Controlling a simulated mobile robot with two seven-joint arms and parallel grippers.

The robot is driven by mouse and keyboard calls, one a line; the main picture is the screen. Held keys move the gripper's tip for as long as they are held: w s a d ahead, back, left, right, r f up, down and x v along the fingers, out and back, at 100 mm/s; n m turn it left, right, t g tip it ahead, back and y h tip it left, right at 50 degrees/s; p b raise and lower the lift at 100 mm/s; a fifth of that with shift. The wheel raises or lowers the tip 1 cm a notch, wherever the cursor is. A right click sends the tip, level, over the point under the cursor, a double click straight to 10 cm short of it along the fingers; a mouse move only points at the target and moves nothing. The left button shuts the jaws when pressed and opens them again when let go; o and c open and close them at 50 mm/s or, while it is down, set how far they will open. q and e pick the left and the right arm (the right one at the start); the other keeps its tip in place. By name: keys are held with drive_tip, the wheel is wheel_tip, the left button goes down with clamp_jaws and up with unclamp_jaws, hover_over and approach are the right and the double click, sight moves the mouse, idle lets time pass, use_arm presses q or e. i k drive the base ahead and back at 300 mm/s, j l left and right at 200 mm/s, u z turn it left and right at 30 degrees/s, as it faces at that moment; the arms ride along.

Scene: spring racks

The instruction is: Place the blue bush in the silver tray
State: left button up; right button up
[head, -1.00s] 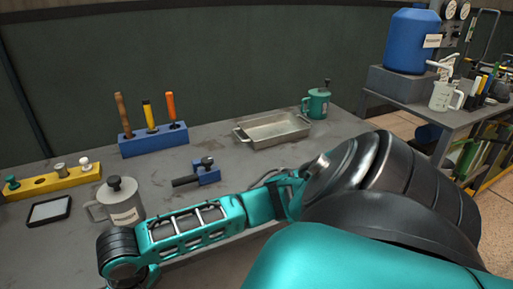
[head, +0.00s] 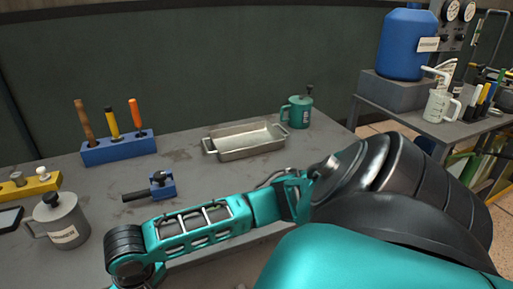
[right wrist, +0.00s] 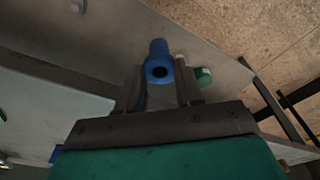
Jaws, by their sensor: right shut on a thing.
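The silver tray (head: 246,155) is a shallow, empty rectangular metal pan with end handles on the grey workbench in the head view. In the right wrist view, the blue bush (right wrist: 159,60) is a short blue cylinder with a dark hole. It is between the fingers of my right gripper (right wrist: 160,83), which is shut on it. In the head view my right arm crosses the foreground, and neither the right gripper nor the bush can be made out. My left gripper is not in view.
A green mug (head: 297,112) stands just right of the tray. A blue tool rack (head: 119,149), a small blue clamp-like piece (head: 162,187), a grey mug (head: 64,222) and a yellow rack (head: 35,186) are to the left. Bare bench lies in front of the tray.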

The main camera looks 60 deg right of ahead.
sight(252, 152)
drive_tip(key=k+l, duration=0.2)
drive_tip(key=l, duration=0.2)
drive_tip(key=k+l, duration=0.2)
drive_tip(key=l, duration=0.2)
drive_tip(key=k+l, duration=0.2)
drive_tip(key=l, duration=0.25)
